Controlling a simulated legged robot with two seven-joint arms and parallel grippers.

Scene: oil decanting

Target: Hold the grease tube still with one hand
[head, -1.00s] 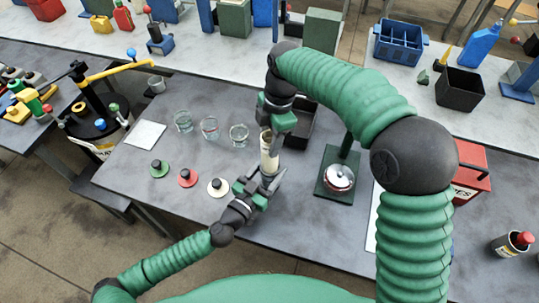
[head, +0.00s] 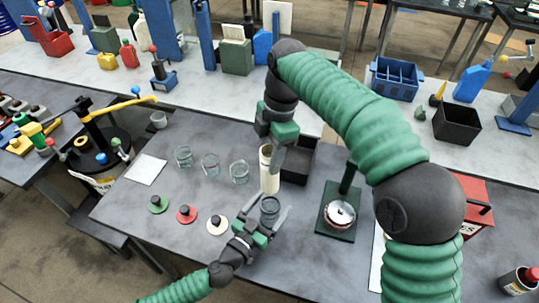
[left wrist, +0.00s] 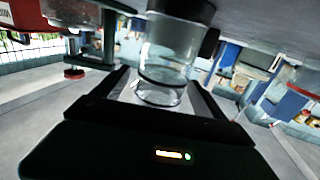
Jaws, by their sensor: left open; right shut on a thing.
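The grease tube appears to be the cream cylinder (head: 269,172), held roughly upright by my right gripper (head: 274,158) above the near middle of the grey table. My right gripper is shut on it near its upper part. My left gripper (head: 269,214) is open just below and nearer. A clear glass-like cylinder (head: 270,205) is between its spread fingers, directly below the tube in the head view. In the left wrist view this clear cylinder (left wrist: 168,60) shows a dark band. I cannot tell whether the fingers touch it or whether it joins the tube.
Several glass beakers (head: 210,165) stand left of the tube, with green, red and white knobbed discs (head: 186,214) before them. A black open bin (head: 298,163) is close behind. A green stand with a round dish (head: 340,212) and a red box (head: 468,208) stand right.

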